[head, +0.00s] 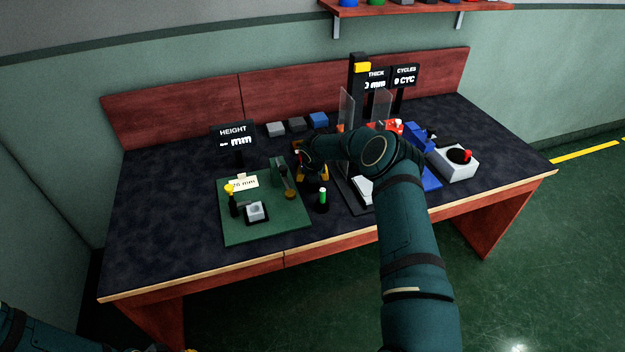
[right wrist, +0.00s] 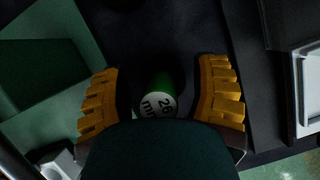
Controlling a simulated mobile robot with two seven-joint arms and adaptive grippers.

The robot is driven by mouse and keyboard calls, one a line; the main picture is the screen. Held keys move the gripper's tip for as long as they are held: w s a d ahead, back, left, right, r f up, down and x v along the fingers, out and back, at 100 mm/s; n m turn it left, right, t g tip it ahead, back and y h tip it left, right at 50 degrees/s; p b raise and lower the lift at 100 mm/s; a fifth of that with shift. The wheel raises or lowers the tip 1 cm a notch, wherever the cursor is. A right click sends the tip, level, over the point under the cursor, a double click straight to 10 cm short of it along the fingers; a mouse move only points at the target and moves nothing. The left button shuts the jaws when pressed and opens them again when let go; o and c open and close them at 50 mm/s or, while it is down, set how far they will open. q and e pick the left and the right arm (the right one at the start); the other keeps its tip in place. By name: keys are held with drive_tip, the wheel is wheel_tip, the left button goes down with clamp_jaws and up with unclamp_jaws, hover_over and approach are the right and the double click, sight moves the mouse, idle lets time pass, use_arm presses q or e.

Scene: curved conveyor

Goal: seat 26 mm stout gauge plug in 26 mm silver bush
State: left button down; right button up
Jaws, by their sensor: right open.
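The gauge plug (head: 322,196) is a short green cylinder with a pale top, upright in a dark base on the bench, right of the green board. In the right wrist view the plug (right wrist: 160,98) shows a white "26 mm" label. My right gripper (head: 314,173) is open, its yellow fingers (right wrist: 160,95) on either side of the plug in that view, with dark gaps between; contact is not visible. The silver bush (head: 256,211) looks like a pale block in a black holder on the green board.
The green board (head: 275,232) carries a "26 mm" card (head: 243,182), a yellow-topped post (head: 231,191) and an upright green bracket (head: 280,172). Clear panels (head: 346,108) and a joystick box (head: 458,162) stand right. The bench's left part is clear.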

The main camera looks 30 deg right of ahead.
clamp_jaws()
idle(0.3)
